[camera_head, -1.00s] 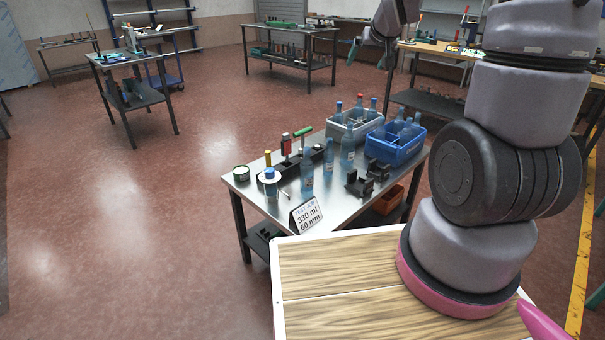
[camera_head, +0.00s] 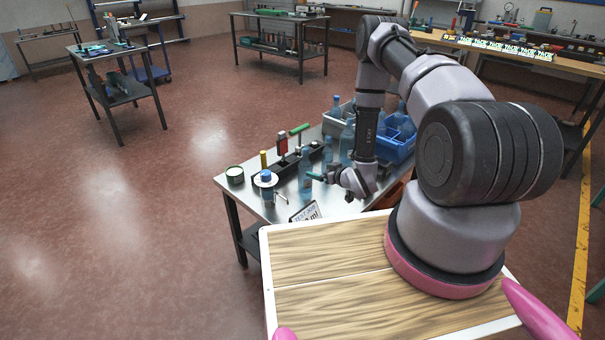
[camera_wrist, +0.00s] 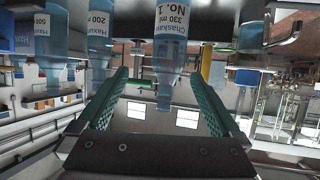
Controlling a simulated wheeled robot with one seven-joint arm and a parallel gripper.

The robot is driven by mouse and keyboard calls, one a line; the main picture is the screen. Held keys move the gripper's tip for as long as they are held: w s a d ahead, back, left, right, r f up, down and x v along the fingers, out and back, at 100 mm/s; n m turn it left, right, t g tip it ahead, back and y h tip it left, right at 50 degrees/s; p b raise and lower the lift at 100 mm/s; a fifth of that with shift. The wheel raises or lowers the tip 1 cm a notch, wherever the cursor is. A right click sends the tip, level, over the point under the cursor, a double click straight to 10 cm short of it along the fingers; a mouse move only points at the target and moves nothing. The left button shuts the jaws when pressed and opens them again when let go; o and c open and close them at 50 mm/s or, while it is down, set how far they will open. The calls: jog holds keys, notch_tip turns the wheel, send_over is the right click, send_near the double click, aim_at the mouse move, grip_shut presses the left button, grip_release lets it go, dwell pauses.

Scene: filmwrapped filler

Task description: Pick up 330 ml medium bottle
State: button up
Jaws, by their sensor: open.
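The 330 ml bottle (camera_wrist: 172,42) is translucent blue with a white label reading "330 ml No. 1". It appears upside down in the wrist view, its neck between the two green fingers. In the head view a blue bottle (camera_head: 305,185) stands upright on the metal table, just left of my gripper (camera_head: 320,177). My gripper (camera_wrist: 158,95) is open, its fingers on either side of the bottle neck. Contact with the bottle cannot be seen.
More labelled bottles stand beside it, a 200 bottle (camera_wrist: 100,30) and a 500 one (camera_wrist: 50,40). A blue crate (camera_head: 398,148) stands behind my arm.

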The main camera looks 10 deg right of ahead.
aim_at(305, 171)
jog(key=x, duration=0.7)
jog(key=s+a+f+x, duration=0.1)
jog(key=x, duration=0.2)
jog(key=shift+w+a+f, duration=0.2)
jog(key=shift+w+f, duration=0.05)
jog(key=shift+w, duration=0.05)
jog(key=shift+c, duration=0.3)
jog(key=c, duration=1.3)
jog(key=shift+o, duration=0.2)
jog(key=shift+r, duration=0.1)
